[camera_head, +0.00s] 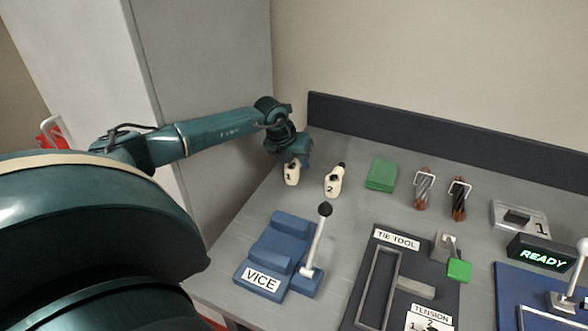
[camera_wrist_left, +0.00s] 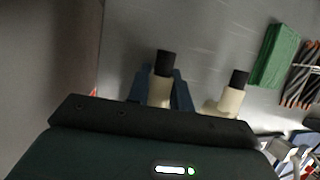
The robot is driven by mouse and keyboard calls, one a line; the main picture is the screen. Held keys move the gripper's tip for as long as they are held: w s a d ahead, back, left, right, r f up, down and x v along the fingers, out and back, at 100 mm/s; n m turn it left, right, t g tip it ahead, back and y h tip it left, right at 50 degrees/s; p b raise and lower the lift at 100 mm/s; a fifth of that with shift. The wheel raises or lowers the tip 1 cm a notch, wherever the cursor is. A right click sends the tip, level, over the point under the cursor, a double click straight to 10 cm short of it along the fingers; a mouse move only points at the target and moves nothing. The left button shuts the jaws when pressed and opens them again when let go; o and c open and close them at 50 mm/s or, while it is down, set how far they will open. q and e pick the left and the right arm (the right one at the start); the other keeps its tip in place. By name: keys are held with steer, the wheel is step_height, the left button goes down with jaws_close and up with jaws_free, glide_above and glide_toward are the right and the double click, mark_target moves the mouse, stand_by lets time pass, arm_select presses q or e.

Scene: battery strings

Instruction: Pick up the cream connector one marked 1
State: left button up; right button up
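The cream connector one (camera_head: 291,175) is marked 1 and stands upright at the left end of the bench. My left gripper (camera_head: 292,160) is over its upper part and hides its top. In the left wrist view, connector one (camera_wrist_left: 160,91), with its black end, sits between the two blue fingers of my left gripper (camera_wrist_left: 162,84). The fingers are close on both sides of it. I cannot tell whether they press on it. Connector one shows no clear lift off the bench. My right gripper is not in view.
Cream connector two (camera_head: 333,183), marked 2, stands close to the right. Beyond it are a green block (camera_head: 382,174) and two bundles of dark strands (camera_head: 424,188). The blue vice (camera_head: 276,252) with its lever and the tie tool (camera_head: 376,285) are in front. A wall rises behind.

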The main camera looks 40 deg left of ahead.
arm_select(q)
jaws_close()
steer(key=shift+r, duration=0.15)
